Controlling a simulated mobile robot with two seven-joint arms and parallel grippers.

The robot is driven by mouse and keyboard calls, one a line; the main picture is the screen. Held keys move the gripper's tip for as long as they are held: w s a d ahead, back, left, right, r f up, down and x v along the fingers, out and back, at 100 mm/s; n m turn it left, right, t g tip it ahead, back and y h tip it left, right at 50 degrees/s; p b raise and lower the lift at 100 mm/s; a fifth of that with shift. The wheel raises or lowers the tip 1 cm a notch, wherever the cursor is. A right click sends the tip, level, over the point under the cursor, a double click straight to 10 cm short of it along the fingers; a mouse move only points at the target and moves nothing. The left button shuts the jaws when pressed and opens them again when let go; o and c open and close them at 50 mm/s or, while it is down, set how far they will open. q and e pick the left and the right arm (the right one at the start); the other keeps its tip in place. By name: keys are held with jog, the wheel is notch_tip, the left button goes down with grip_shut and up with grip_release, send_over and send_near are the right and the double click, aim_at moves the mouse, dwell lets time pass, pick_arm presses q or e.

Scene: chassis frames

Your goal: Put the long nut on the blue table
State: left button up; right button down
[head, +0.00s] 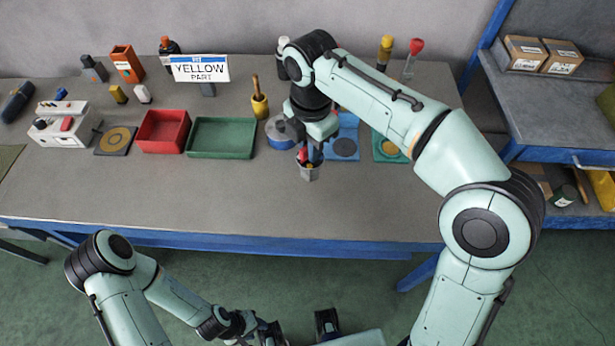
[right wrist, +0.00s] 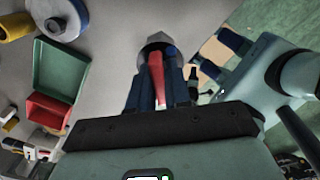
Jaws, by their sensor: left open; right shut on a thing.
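My right gripper (head: 308,160) is shut on a grey metal piece, which I take for the long nut (head: 309,173). It is held upright, low over the front middle of the grey tabletop; I cannot tell whether it touches. In the right wrist view the nut's grey faceted end (right wrist: 158,43) shows beyond the fingers, with a red part between them. The table with a blue front edge (head: 200,229) has a grey top. My left gripper (head: 272,334) is open, low in front of the table, partly out of frame.
Blue and green mats lie behind my right arm. A sign (head: 200,70) stands at the back. A blue-framed shelf (head: 560,90) is at right. The table's front is clear.

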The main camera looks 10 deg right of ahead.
aim_at(310, 174)
notch_tip(310, 174, down, 11)
jog(key=shift+w+r+b, duration=0.1)
jog(key=shift+r+b, duration=0.05)
jog(key=shift+b, duration=0.75)
jog(key=c, duration=1.1)
grip_release()
notch_tip(310, 174, up, 12)
jog(key=p, duration=0.2)
jog(key=shift+p, duration=0.35)
